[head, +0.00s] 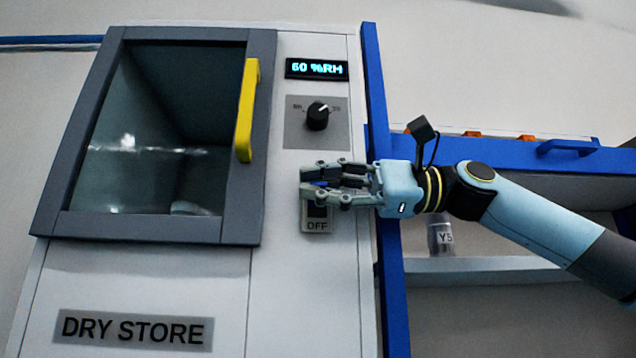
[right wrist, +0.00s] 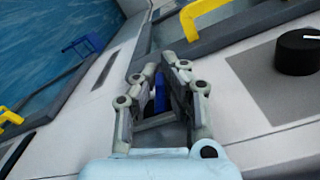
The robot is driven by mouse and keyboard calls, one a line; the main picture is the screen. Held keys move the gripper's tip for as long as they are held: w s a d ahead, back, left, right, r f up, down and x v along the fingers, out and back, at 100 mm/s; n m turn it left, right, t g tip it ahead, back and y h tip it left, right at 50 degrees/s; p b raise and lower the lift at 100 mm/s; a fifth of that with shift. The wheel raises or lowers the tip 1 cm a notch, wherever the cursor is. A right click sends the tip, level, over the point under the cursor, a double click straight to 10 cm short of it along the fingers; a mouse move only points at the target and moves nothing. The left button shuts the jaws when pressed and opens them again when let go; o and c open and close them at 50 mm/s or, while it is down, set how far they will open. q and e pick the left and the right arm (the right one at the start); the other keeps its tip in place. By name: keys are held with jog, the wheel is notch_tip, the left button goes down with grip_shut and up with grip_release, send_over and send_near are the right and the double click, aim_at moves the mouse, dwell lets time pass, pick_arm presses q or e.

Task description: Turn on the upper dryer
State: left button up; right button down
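The dryer is a white cabinet marked DRY STORE (head: 132,330), with a grey-framed glass door (head: 258,140) and a yellow handle (head: 246,110). My left gripper is not in view.
A blue-framed shelf unit (head: 393,290) stands right of the dryer, behind my right arm. A container labelled Y5 (head: 441,238) stands on its shelf. The yellow door handle sticks out up and left of my right gripper.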

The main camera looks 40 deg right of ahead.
jog(key=shift+m, duration=0.4)
jog(key=c, duration=1.4)
grip_release()
jog(key=shift+r, duration=0.1)
